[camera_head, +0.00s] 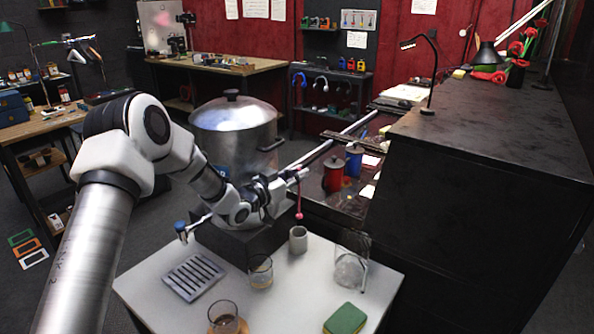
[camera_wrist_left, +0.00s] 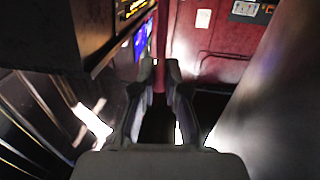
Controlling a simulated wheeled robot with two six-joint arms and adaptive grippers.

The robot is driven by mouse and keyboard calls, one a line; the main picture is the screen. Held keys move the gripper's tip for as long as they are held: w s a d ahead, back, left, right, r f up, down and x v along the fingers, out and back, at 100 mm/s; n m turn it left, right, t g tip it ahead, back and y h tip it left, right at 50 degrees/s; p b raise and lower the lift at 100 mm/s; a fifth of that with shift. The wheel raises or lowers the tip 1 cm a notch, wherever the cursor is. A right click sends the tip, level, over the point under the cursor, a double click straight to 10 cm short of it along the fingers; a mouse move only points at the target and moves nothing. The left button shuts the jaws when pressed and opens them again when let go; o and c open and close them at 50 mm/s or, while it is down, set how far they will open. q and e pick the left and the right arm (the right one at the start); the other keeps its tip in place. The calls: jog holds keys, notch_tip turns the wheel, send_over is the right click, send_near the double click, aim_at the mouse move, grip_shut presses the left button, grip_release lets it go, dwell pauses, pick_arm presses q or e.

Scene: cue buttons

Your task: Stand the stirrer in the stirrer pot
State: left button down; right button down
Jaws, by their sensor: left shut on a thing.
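The pink-red stirrer (camera_head: 299,207) hangs roughly upright from my left gripper (camera_head: 300,176), with its round lower end downward. The gripper is shut on it. The stirrer pot looks to be the small grey cup (camera_head: 298,241) on the white table, just below the stirrer. The stirrer's lower end is above the cup's rim and apart from it. In the left wrist view a red upright strip, probably the stirrer (camera_wrist_left: 160,48), shows between the fingertips (camera_wrist_left: 159,72). My right gripper is not in view.
On the white table (camera_head: 150,285) are a slotted metal tray (camera_head: 194,277), a glass (camera_head: 260,273), another glass with amber liquid (camera_head: 224,318), a clear container (camera_head: 350,268) and a green-yellow sponge (camera_head: 345,320). A large steel pot (camera_head: 235,125) stands behind my arm. A black cabinet (camera_head: 470,190) is at right.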

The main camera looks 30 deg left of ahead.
aim_at(299, 188)
pick_arm(q)
jog(key=shift+w+a+f+b, duration=0.15)
jog(key=shift+f+b, duration=0.35)
jog(key=shift+f, duration=0.7)
jog(key=shift+d+f+b, duration=0.25)
jog(key=shift+f+b, duration=0.55)
jog(key=shift+f, duration=0.2)
notch_tip(299, 188, down, 7)
jog(key=b, duration=0.5)
jog(key=shift+f, duration=0.15)
jog(key=c, duration=1.1)
grip_release()
jog(key=shift+c, duration=0.2)
